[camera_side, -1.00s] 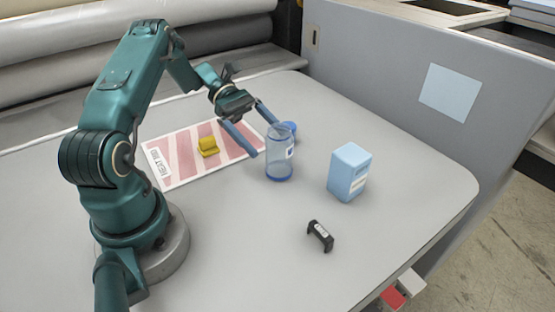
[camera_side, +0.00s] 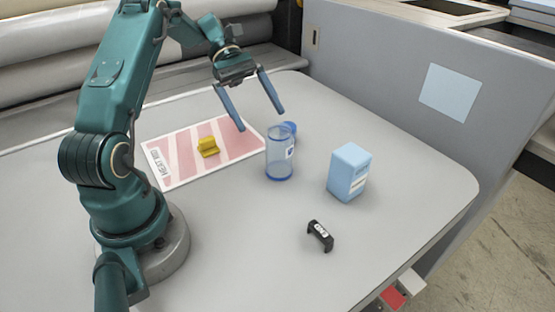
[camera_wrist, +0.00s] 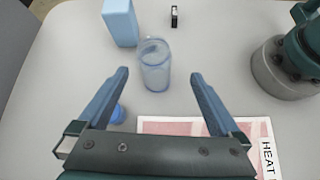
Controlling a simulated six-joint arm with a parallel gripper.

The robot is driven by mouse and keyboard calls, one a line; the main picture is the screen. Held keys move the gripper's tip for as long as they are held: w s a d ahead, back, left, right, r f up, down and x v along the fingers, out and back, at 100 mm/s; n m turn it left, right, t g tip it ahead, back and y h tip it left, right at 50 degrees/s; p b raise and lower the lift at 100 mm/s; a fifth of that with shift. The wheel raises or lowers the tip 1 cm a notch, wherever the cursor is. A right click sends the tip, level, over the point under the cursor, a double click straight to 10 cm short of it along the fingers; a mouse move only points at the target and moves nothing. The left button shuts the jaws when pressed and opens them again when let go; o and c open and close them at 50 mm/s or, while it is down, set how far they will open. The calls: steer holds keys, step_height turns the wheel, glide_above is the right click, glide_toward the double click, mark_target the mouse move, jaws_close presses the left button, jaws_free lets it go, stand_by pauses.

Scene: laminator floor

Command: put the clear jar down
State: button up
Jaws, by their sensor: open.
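The clear jar (camera_side: 279,160) stands upright on the grey table, with a bluish tint at its base and a small label on its side. In the wrist view the jar (camera_wrist: 154,66) stands beyond the fingertips, in line with the gap between them. My gripper (camera_side: 261,121) is open and empty, above and slightly left of the jar in the side view. In the wrist view its two blue fingers (camera_wrist: 160,75) are spread wide, and nothing is between them.
A light blue box (camera_side: 348,173) stands right of the jar. A blue round object (camera_side: 289,128) is partly hidden behind it. A black bracket (camera_side: 320,236) lies in front. A yellow piece (camera_side: 208,147) sits on the pink striped mat (camera_side: 178,178).

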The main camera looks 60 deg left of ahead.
steer(key=s+d+r+m+t+y, duration=0.2)
steer(key=s+d+m+y, duration=0.3)
steer(key=m, duration=0.3)
steer(key=s+d+r+m+t+y, duration=0.3)
steer(key=s+d+m+y, duration=0.2)
steer(key=s+d+m, duration=0.2)
steer(key=shift+s+d+r+m+y, duration=0.3)
steer(key=shift+d+m, duration=0.4)
steer(key=shift+m, duration=0.3)
